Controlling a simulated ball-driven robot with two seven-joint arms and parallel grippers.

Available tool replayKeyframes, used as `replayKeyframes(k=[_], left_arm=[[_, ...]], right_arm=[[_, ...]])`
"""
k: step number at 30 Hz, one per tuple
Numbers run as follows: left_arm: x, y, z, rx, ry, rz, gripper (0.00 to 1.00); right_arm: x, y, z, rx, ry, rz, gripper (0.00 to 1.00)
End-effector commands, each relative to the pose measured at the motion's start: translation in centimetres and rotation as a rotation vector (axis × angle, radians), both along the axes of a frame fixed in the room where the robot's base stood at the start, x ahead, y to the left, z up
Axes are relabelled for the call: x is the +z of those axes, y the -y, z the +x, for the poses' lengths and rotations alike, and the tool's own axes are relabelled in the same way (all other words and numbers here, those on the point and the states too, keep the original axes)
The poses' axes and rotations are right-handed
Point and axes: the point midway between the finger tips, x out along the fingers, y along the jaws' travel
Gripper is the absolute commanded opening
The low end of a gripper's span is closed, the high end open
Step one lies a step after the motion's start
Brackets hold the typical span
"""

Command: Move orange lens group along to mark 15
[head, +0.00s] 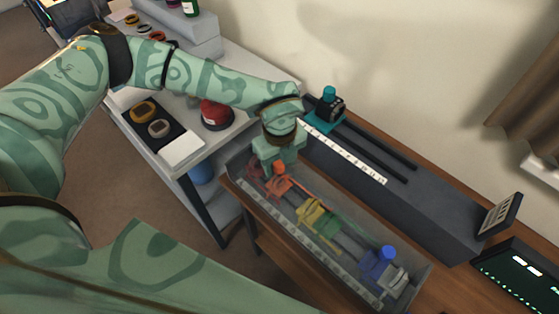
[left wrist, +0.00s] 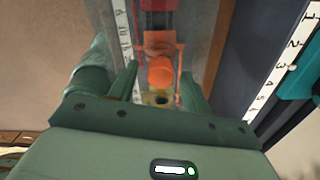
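The orange lens group (head: 283,186) sits on the rail in the long grey trough, its round orange knob (head: 279,167) standing up. In the left wrist view the orange knob (left wrist: 160,72) is between the two fingers of my left gripper (left wrist: 160,88), with a gap on each side. In the head view my left gripper (head: 275,154) points down into the trough's far left end, close beside the orange group. It looks open and empty. A numbered white scale (left wrist: 124,32) runs along the trough; the mark at the orange group is not clearly readable. My right gripper is not in view.
The trough (head: 424,273) also holds a yellow group (head: 311,212), a green group (head: 330,227) and a blue-knobbed group (head: 381,259). A dark rail bench with a teal carriage (head: 325,119) stands alongside. A white table (head: 243,122) with trays stands at left.

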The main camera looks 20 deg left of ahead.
Motion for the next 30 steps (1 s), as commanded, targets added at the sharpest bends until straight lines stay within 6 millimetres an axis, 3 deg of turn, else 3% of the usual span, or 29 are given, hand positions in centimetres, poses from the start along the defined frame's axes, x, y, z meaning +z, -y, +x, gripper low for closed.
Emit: replayKeyframes(k=[5,15,21,30], left_arm=[[1.3,0.0,0.0,0.001,0.002,-0.001,0.49],[10.0,0.0,0.1,0.000,0.006,-0.002,0.49],[14.2,0.0,0.1,0.000,0.004,0.000,0.49],[16.3,0.0,0.0,-0.001,-0.001,0.001,0.49]], right_arm=[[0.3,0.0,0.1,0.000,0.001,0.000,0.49],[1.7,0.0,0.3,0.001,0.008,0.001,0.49],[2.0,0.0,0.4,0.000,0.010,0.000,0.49],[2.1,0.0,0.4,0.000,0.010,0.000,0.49]])
